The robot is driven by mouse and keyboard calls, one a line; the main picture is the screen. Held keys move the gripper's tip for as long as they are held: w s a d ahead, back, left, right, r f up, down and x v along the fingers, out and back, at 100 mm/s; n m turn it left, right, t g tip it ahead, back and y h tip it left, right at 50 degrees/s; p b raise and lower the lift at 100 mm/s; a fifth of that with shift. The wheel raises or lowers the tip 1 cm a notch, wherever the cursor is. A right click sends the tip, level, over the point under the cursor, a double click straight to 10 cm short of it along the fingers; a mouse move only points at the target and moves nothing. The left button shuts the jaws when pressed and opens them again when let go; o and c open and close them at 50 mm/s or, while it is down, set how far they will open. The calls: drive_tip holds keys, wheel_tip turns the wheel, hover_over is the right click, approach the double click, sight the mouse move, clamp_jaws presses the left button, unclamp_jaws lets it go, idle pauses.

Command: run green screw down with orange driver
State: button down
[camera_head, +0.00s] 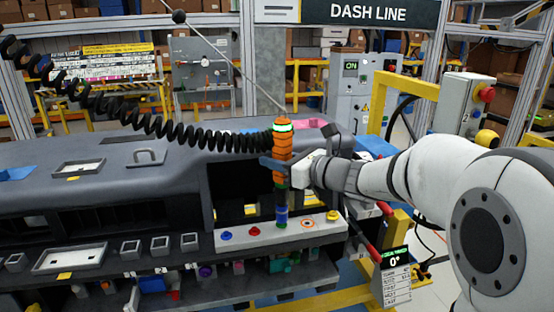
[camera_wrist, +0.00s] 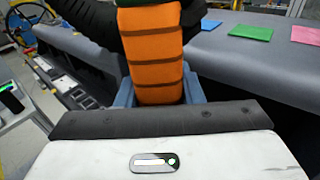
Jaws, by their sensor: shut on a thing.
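The orange driver (camera_head: 282,150) stands upright with a green lit ring near its top and a black coiled cord at its upper part. My gripper (camera_head: 279,165) is shut around its banded orange body; the wrist view also shows the driver (camera_wrist: 152,55) between the blue-grey fingers. The driver's dark and blue lower end reaches down to the white strip (camera_head: 240,242) on the dashboard module. I cannot tell whether its tip touches anything. No green screw shows clearly; the driver's lower end may hide it.
On the strip are a blue cap (camera_head: 226,234), a red cap (camera_head: 254,231), an orange ring (camera_head: 307,223) and a yellow cap (camera_head: 333,216). A display (camera_head: 395,258) at the right reads 0°. The grey dashboard (camera_head: 110,170) spreads left, with an opening behind the driver.

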sight(277, 143)
drive_tip(key=shift+f+b, duration=1.15)
drive_tip(key=shift+b, duration=0.35)
idle(3.9)
drive_tip(key=shift+r, duration=0.1)
idle(0.3)
drive_tip(key=shift+r+p, duration=2.25)
drive_tip(key=shift+r, duration=0.9)
drive_tip(key=shift+f, duration=0.1)
